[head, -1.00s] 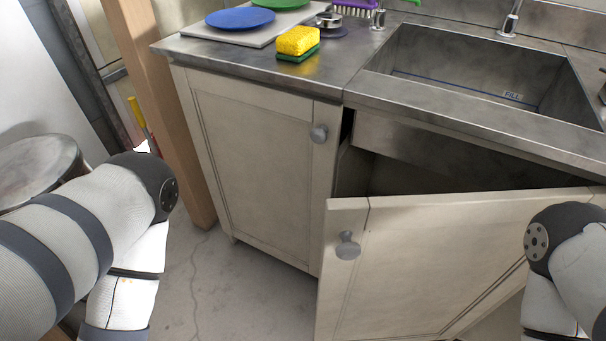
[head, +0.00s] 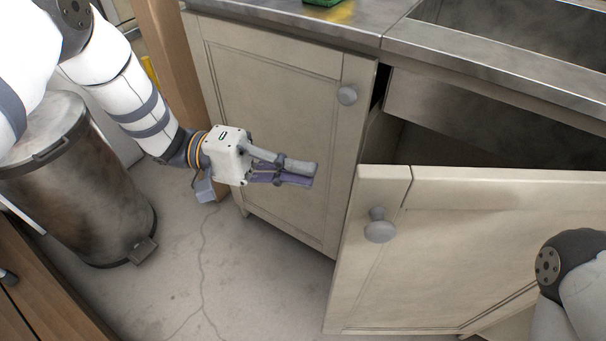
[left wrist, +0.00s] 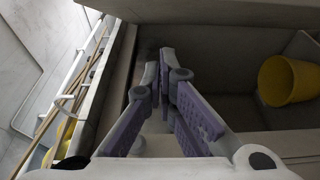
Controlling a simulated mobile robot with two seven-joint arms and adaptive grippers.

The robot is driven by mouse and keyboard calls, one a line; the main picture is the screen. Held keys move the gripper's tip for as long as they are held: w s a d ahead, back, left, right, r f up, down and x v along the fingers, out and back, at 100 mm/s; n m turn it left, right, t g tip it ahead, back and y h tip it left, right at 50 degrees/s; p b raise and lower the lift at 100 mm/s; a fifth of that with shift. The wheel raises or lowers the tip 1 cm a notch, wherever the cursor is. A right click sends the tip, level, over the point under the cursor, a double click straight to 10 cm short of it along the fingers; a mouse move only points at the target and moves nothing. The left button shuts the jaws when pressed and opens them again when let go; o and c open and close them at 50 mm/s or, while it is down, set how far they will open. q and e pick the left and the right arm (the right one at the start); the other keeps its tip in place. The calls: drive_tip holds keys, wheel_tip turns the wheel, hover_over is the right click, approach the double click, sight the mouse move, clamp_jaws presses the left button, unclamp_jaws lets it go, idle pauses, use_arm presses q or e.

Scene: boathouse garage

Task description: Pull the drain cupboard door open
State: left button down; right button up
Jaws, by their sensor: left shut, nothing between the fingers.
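The drain cupboard door (head: 480,235) is under the sink and stands partly open, with a dark gap behind its top edge. Its round grey knob (head: 379,228) is at the upper left corner. My left gripper (head: 314,174) is shut and empty. In the head view it is left of the door's free edge, in front of the neighbouring shut door (head: 270,125); I cannot tell whether it touches either. In the left wrist view the purple-padded fingers (left wrist: 164,58) meet at their tips, with a cupboard-like hollow beyond. My right gripper is out of view; only part of that arm shows.
A yellow bucket (left wrist: 288,80) shows inside the hollow in the left wrist view. A metal pedal bin (head: 85,185) and a wooden post (head: 172,55) stand at the left. The steel counter (head: 440,55) overhangs the cupboards. Concrete floor (head: 240,285) in front is clear.

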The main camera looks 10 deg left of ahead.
use_arm(q)
drive_tip(key=s+d+p, duration=0.1)
drive_tip(key=s+d, duration=0.3)
drive_tip(key=d, duration=0.3)
drive_tip(key=shift+d, duration=0.3)
drive_tip(key=shift+f, duration=0.1)
